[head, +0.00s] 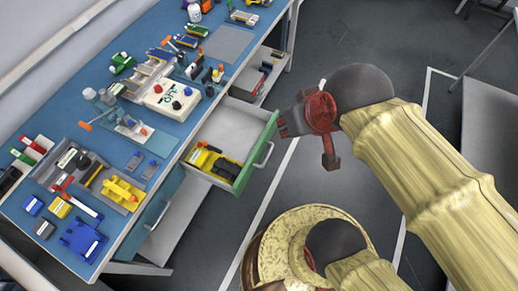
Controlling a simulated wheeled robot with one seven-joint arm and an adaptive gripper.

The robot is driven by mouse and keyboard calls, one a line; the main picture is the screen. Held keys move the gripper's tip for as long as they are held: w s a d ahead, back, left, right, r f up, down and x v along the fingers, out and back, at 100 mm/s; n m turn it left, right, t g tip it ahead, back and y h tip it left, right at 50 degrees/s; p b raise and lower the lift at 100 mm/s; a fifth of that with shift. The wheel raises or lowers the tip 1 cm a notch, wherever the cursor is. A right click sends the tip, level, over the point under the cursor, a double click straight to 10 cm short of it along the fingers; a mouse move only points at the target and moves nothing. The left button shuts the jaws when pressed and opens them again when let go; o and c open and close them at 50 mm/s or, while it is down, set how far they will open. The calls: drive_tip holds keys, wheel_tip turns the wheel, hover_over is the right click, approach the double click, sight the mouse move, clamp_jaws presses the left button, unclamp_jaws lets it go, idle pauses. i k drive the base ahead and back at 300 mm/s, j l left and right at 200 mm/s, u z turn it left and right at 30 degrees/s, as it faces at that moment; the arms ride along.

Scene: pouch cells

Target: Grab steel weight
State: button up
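I cannot tell for sure which object is the steel weight. Small grey blocks lie on the blue bench top, such as a grey block (135,160) and a dark grey block (45,229). My gripper (296,122), dark grey with a red body, hangs over the floor to the right of the bench and beside the open drawer. It touches nothing that I can see. Its fingers are small and seen at an angle, so their opening is unclear.
An open drawer (233,127) with a green front holds a yellow and black item (213,163). The blue bench (180,25) is crowded with tools, bottles and a white device (171,98). A grey tray (55,178) stands at its near end. The dark floor (370,40) beyond is clear.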

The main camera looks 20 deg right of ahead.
sight(108, 99)
drive_tip(key=i+u, duration=0.2)
drive_tip(key=u, duration=0.3)
drive_tip(key=i+l+u, duration=0.15)
drive_tip(key=u, duration=0.35)
drive_tip(key=i+l+u, duration=0.15)
drive_tip(key=u, duration=0.35)
drive_tip(key=l, duration=0.1)
